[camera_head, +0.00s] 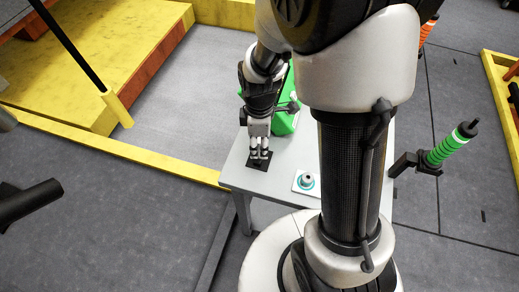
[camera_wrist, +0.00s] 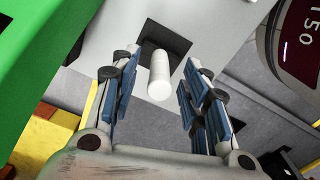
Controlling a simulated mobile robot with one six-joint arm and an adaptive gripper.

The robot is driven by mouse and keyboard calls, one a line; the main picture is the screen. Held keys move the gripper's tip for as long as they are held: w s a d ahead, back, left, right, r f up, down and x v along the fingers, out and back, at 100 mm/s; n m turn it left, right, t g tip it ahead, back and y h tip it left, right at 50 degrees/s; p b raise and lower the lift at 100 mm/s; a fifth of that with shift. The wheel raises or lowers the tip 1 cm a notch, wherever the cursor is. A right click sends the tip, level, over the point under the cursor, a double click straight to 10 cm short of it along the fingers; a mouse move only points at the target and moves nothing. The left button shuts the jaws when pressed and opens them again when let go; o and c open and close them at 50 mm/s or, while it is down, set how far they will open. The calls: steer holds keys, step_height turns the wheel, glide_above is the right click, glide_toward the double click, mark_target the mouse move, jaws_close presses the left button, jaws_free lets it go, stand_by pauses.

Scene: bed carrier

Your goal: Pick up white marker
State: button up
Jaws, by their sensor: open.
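The white marker (camera_wrist: 159,78) is a plain white cylinder in the wrist view, rising from a black square holder (camera_wrist: 172,36) on the grey table (camera_head: 225,175). My gripper (camera_wrist: 160,64) is open, with one blue-padded finger on each side of the marker. A gap shows between the marker and each finger. In the head view my gripper (camera_head: 259,153) points down over the black square near the table's left edge. The marker cannot be made out there, as the fingers cover that spot.
A green object (camera_head: 282,122) stands on the table behind my gripper and fills the left of the wrist view. A dark red round part marked 150 (camera_wrist: 299,40) is at the wrist view's upper right.

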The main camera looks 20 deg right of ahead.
step_height(320, 180, down, 2)
steer(key=shift+f, duration=0.2)
steer(key=shift+r, duration=0.1)
steer(key=shift+c, duration=0.3)
jaws_close()
